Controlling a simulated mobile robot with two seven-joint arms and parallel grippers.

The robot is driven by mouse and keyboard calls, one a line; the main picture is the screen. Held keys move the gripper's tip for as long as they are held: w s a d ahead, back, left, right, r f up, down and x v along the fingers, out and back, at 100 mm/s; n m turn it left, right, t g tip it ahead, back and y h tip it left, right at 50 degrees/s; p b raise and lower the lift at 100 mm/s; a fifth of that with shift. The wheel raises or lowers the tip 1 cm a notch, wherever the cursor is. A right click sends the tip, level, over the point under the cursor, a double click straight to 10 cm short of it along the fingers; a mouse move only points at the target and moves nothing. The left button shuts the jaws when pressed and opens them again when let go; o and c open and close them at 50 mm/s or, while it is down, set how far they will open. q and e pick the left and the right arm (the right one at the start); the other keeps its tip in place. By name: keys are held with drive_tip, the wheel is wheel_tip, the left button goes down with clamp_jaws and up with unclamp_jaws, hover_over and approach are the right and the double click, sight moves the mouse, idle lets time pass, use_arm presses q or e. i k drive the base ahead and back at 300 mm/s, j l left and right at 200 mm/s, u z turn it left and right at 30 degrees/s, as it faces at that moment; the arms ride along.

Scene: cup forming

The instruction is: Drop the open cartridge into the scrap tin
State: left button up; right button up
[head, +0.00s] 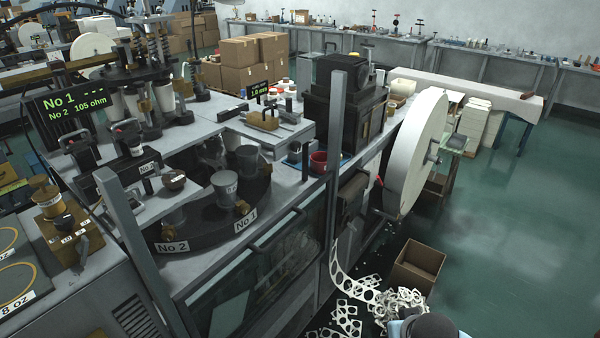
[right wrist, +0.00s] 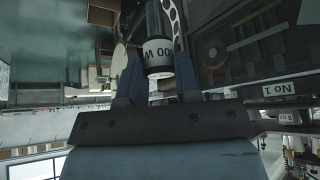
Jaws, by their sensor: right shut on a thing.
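My right gripper (right wrist: 158,75) is shut on a cylindrical cartridge (right wrist: 158,52) in the right wrist view. The cartridge has a dark body and a white label ending in "00 W", seen upside down; its far end runs out of the top of the picture. The head view shows only a rounded grey and light blue part of my right arm at the bottom edge, not the fingers or the cartridge. A red round open tin (head: 318,160), likely the scrap tin, stands on the bench near a blue mat. My left gripper is not in view.
A grey post (head: 335,130) rises beside the red tin. A large white paper reel (head: 415,150) stands to its right. Punched paper scrap (head: 395,305) and an open cardboard box (head: 418,265) lie on the floor. A dark turntable (head: 225,205) with cups is at left.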

sight(325, 168)
drive_tip(key=l+u, duration=0.15)
drive_tip(key=u, duration=0.25)
drive_tip(key=l+u, duration=0.15)
drive_tip(key=u, duration=0.25)
drive_tip(key=l+u, duration=0.15)
drive_tip(key=u, duration=0.3)
drive_tip(key=k+l+u, duration=0.1)
drive_tip(key=l+u, duration=0.2)
drive_tip(key=l, duration=0.15)
drive_tip(key=k+l+u, duration=0.15)
drive_tip(key=l+u, duration=0.2)
drive_tip(key=k+l+u, duration=0.15)
drive_tip(key=l, duration=0.3)
drive_tip(key=k+l+u, duration=0.15)
drive_tip(key=k+l, duration=0.45)
drive_tip(key=l, duration=0.15)
drive_tip(key=k+l, duration=0.3)
drive_tip(key=l, duration=0.1)
